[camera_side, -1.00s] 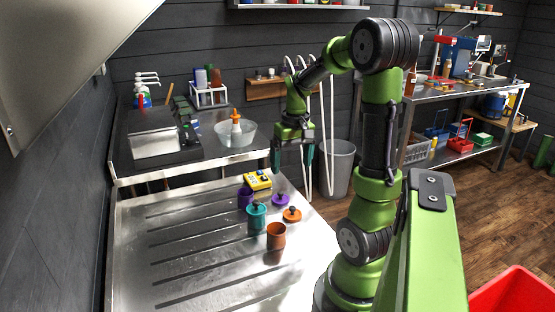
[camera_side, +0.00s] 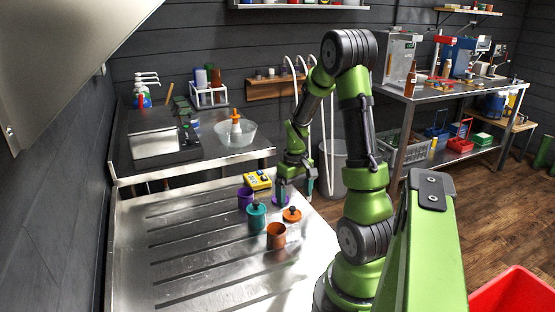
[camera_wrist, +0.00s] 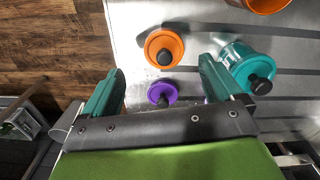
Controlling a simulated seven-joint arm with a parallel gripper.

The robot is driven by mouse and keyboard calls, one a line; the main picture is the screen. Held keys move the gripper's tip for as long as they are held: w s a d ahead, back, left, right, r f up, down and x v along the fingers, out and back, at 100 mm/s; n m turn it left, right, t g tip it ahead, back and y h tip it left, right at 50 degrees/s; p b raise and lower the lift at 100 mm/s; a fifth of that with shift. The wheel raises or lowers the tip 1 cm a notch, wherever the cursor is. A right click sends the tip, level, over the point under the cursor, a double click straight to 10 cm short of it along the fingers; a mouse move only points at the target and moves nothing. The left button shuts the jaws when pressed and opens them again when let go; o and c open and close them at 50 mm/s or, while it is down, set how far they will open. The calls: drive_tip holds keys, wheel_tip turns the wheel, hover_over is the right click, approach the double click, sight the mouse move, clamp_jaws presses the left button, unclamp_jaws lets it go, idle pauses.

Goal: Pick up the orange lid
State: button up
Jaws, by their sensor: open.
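The orange lid (camera_side: 292,215) lies flat on the steel drainboard, its dark knob up. My gripper (camera_side: 296,192) is open and empty, above the board just behind the lid. In the wrist view the gripper's (camera_wrist: 160,80) two teal fingers are spread apart. The purple lid (camera_wrist: 162,93) lies between the fingers in that view, below them. In the side view the left finger partly hides the purple lid (camera_side: 275,199).
A teal canister (camera_side: 256,214) with a lid stands left of the orange lid, close to the right finger in the wrist view. An open orange canister (camera_side: 276,236) stands in front. A purple canister (camera_side: 245,197) and a yellow box (camera_side: 257,180) stand behind. The drainboard's left is clear.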

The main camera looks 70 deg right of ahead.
sight(291, 207)
drive_tip(key=f, duration=0.5)
drive_tip(key=shift+w+a, duration=0.15)
drive_tip(key=shift+w, duration=0.25)
drive_tip(key=c, duration=1.1)
